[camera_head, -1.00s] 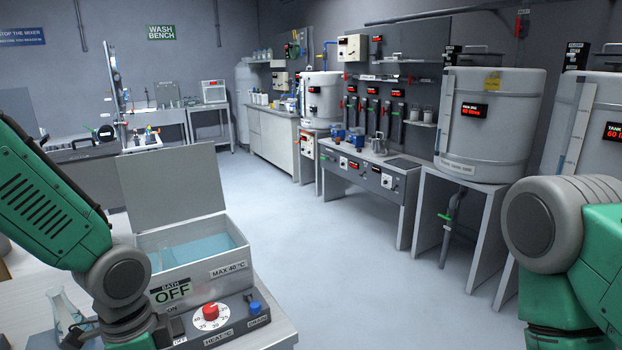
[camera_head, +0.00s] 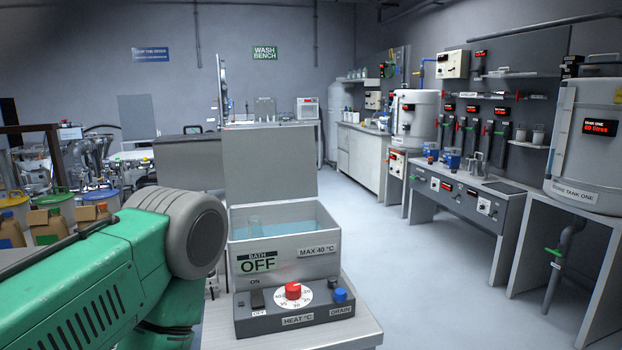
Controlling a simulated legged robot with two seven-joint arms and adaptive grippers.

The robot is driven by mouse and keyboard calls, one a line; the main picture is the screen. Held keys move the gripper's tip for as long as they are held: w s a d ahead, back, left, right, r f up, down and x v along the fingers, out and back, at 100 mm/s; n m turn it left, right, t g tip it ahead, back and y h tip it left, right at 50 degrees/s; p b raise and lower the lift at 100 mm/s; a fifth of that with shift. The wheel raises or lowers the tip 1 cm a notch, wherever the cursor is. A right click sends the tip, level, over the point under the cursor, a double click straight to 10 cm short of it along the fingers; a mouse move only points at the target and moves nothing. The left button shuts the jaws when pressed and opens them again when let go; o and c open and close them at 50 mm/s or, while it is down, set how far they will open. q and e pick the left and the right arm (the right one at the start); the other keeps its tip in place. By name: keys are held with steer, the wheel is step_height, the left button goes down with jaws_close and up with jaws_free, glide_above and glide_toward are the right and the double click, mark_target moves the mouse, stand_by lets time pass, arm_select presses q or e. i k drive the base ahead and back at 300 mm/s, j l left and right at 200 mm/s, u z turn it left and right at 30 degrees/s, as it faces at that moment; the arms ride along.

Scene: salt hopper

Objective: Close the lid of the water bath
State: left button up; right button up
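The water bath (camera_head: 284,260) is a grey box on a small table, with blue water inside and a display reading OFF. Its flat grey lid (camera_head: 270,165) stands upright, hinged at the back edge, so the bath is open. The control panel in front has a red heat dial (camera_head: 293,291) and a blue drain knob (camera_head: 340,295). My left arm reaches in from the left, its grey joint just left of the bath; its gripper is out of sight. My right gripper is not in view.
The bath's table (camera_head: 365,333) has a narrow bare strip at its front right. Open floor (camera_head: 430,270) lies to the right. A bench with meters (camera_head: 465,190) and a storage tank (camera_head: 585,150) line the right wall. Brown bottles (camera_head: 55,222) stand at the far left.

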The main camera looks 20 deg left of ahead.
mark_target(263, 165)
steer(key=i+l+z, duration=0.25)
steer(key=i+l, duration=0.2)
steer(key=l, duration=0.3)
steer(key=i+l+z, duration=0.25)
steer(key=i+l, duration=0.3)
steer(key=i+l+u, duration=0.1)
steer(key=i, duration=0.35)
steer(key=i+l+u, duration=0.15)
steer(key=i, duration=0.3)
steer(key=i+l+u, duration=0.1)
steer(key=i+l, duration=0.3)
steer(key=i+j+u, duration=0.15)
steer(key=i+u, duration=0.45)
steer(key=u, duration=0.25)
steer(key=i+u, duration=0.4)
steer(key=i+l+u, duration=0.2)
steer(key=u, duration=0.25)
steer(key=i+l+u, duration=0.4)
steer(key=i+u, duration=0.15)
steer(key=u, duration=0.3)
steer(key=i+l+u, duration=0.1)
steer(key=u, duration=0.3)
steer(key=i+l+u, duration=0.15)
steer(key=u, duration=0.3)
steer(key=i+l+u, duration=0.1)
steer(key=u, duration=0.3)
steer(key=i+l+u, duration=0.1)
steer(key=l+u, duration=0.2)
steer(key=u, duration=0.15)
